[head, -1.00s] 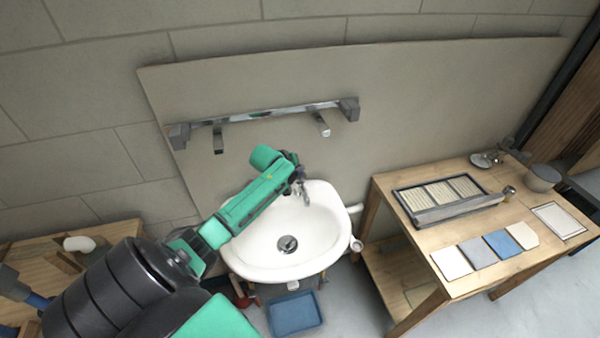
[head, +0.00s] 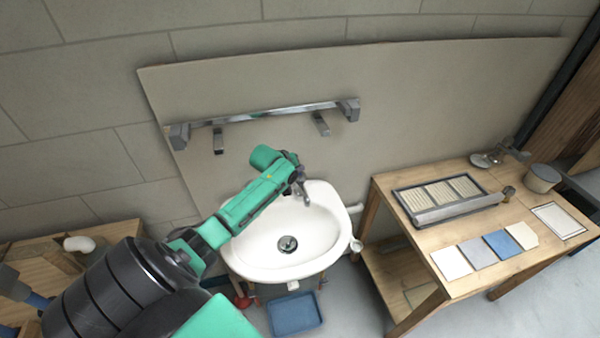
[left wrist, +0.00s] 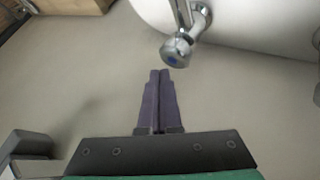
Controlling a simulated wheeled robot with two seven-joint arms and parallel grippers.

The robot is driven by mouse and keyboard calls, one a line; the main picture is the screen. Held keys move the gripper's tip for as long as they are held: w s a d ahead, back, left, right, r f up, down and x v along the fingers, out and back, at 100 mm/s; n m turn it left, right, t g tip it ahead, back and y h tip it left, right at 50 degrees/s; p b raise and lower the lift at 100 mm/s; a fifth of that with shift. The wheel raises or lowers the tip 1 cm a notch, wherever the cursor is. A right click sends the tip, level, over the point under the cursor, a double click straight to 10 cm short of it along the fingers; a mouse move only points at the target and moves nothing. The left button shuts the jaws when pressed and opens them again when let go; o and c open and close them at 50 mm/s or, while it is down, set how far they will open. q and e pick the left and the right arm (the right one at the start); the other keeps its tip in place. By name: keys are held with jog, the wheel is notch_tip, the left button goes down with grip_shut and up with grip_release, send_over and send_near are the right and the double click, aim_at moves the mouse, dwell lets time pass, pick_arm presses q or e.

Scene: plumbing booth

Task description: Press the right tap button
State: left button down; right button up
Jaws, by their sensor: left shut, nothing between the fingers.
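A chrome tap with a round, blue-marked button (left wrist: 176,52) shows at the top middle of the left wrist view, in front of the white basin. My left gripper (left wrist: 160,75) is shut and empty. Its fingertips are just below the button in that picture, with a small gap showing; the depth between them is unclear. Another chrome part (left wrist: 317,45) is cut off at the right edge. In the head view, my left gripper (head: 296,176) is at the back of the sink beside the chrome tap (head: 304,190); my arm hides much of the tap area. My right gripper is not in view.
The white sink (head: 318,225) stands against the panel. A chrome rail (head: 275,111) with grey brackets is above it. A wooden bench (head: 450,295) with tiles stands at right, and a blue tray (head: 295,313) lies below the sink.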

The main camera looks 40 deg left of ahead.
aim_at(299, 176)
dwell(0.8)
pick_arm(q)
jog(key=shift+f, duration=0.4)
jog(key=shift+f+b, duration=0.35)
jog(key=shift+f, duration=0.45)
dwell(0.6)
jog(key=shift+r+p, duration=1.2)
jog(key=shift+p, duration=0.1)
notch_tip(299, 176, up, 5)
jog(key=p, duration=0.5)
jog(key=shift+r+p, duration=0.15)
jog(key=shift+p, duration=0.2)
